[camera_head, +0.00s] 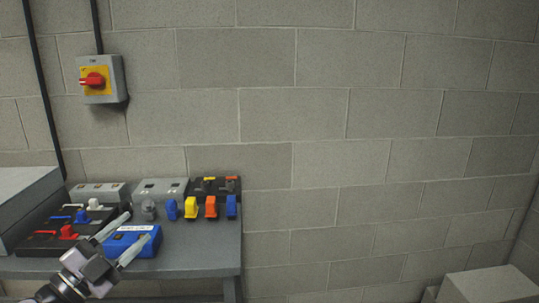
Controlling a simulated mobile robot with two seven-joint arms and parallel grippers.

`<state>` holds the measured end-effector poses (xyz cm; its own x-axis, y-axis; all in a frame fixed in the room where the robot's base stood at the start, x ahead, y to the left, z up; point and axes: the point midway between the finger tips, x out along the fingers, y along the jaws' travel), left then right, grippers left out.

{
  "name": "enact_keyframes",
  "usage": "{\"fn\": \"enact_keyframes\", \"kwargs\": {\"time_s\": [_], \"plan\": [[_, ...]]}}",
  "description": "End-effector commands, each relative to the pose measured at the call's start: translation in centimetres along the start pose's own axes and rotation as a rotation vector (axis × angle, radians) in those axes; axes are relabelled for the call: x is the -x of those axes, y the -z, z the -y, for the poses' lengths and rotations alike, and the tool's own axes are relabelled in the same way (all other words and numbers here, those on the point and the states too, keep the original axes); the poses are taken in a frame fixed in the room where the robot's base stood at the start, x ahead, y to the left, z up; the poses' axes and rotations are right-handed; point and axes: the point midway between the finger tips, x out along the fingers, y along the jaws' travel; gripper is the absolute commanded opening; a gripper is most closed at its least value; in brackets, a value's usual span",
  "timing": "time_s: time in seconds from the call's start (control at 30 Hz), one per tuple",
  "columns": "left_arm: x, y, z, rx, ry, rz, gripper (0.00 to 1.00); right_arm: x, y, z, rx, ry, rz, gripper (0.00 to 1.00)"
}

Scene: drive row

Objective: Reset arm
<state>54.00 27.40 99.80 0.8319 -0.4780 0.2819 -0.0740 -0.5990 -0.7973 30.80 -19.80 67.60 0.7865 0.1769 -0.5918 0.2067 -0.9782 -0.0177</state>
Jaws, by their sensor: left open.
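My left gripper (119,240) reaches in from the lower left, in front of the grey table (200,258). Its two light fingers are spread apart and point up and to the right. A blue box with a white label (133,241) sits on the table behind the fingers, seen partly between them. I cannot tell whether a finger touches it. Nothing shows held in the gripper. My right gripper is not in view.
Several connectors, among them a yellow one (191,208) and an orange one (210,207), stand along the table's back. A black panel with a red part (68,232) lies left of the gripper. A red rotary switch (94,80) is on the block wall. A pale box (490,287) stands lower right.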

Motion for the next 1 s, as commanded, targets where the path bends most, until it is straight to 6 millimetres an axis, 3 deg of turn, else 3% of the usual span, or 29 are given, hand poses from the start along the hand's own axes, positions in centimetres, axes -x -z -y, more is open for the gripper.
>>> {"fn": "enact_keyframes", "kwargs": {"time_s": [0.17, 0.33, 0.5, 0.6, 0.8, 1.0], "plan": [[4.5, -1.5, -6.4, 0.277, 0.071, 0.200, 0.49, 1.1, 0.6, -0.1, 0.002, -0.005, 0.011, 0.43], [10.6, -2.6, -13.8, 0.524, 0.068, 0.477, 0.49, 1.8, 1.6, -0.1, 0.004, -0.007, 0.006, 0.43], [17.7, -1.3, -21.7, 0.750, -0.014, 0.762, 0.49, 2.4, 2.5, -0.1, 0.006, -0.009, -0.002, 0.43], [21.0, 0.3, -25.2, 0.852, -0.076, 0.885, 0.49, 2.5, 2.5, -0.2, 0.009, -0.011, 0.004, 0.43], [24.2, 2.4, -28.5, 0.952, -0.149, 0.996, 0.49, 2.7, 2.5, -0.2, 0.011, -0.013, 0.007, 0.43], [24.5, 2.6, -28.8, 0.960, -0.156, 1.002, 0.49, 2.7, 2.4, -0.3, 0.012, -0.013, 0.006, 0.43]]}}
